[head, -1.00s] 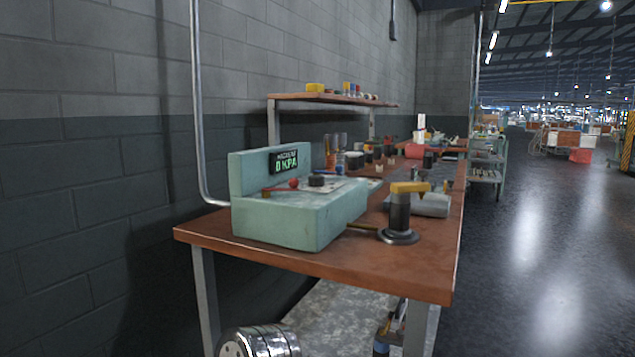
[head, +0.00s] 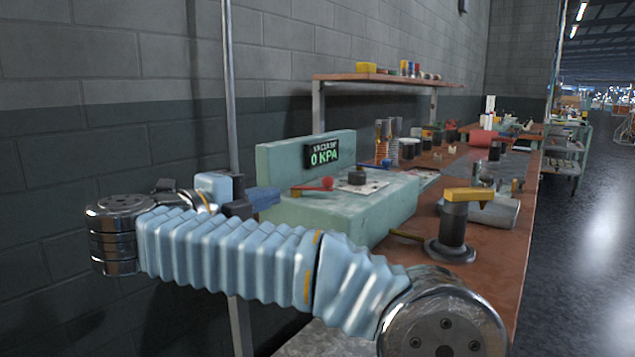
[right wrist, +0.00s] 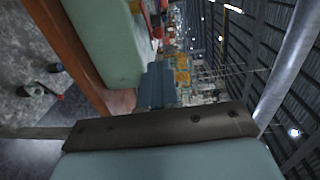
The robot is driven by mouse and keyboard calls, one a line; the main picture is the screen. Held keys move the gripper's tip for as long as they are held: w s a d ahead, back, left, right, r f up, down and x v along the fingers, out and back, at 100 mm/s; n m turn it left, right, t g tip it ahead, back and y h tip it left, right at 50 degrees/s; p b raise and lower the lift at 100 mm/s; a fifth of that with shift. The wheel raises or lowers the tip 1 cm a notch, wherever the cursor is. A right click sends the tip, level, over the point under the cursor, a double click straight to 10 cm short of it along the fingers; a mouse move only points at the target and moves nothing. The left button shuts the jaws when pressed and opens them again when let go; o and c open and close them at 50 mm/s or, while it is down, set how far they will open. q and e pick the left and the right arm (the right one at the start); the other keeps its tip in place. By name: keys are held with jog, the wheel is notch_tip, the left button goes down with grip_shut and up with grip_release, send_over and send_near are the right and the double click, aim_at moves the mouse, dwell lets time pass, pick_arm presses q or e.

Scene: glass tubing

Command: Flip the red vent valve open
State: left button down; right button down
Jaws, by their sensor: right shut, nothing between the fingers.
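The red vent valve (head: 308,188) is a thin red lever with a round red knob at its right end. It lies low over the top of the pale green vacuum box (head: 350,212), left of a black knob (head: 357,175). The display (head: 322,153) on the box's back panel reads 0 KPA. My right gripper (head: 266,198) is at the left end of the box, left of the lever and apart from it. Its blue fingers are shut and empty, and they also show in the right wrist view (right wrist: 157,86). My left gripper is not in view.
The box stands on a brown workbench (head: 484,280). A black post with a yellow top (head: 454,225) stands to its right. Jars and small parts sit behind it under a raised shelf (head: 385,77). A metal pipe (head: 229,90) runs up the grey wall behind my arm.

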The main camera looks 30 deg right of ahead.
aim_at(324, 181)
jog(key=p+x, duration=0.1)
jog(key=x, duration=1.1)
jog(key=shift+w+d, duration=0.1)
jog(key=shift+d, duration=0.25)
jog(key=shift+d+f, duration=0.15)
jog(key=shift+d+f+n+t+y+b, duration=0.1)
jog(key=shift+d+n+t+y+b, duration=0.2)
jog(key=shift+n+t+b, duration=0.25)
jog(key=shift+d+n+t+y+b, duration=0.15)
jog(key=shift+n+t+y+b, duration=0.15)
jog(key=shift+n+t+b, duration=0.25)
jog(key=shift+w+d+t+y, duration=0.1)
jog(key=shift+t+y, duration=0.2)
jog(key=shift+t, duration=0.1)
jog(key=shift+w+d+r+n+t, duration=0.1)
jog(key=shift+d+r+n+t, duration=0.1)
jog(key=shift+n+t, duration=0.25)
jog(key=shift+w+d+r, duration=0.1)
jog(key=shift+w, duration=0.1)
jog(key=shift+d, duration=0.1)
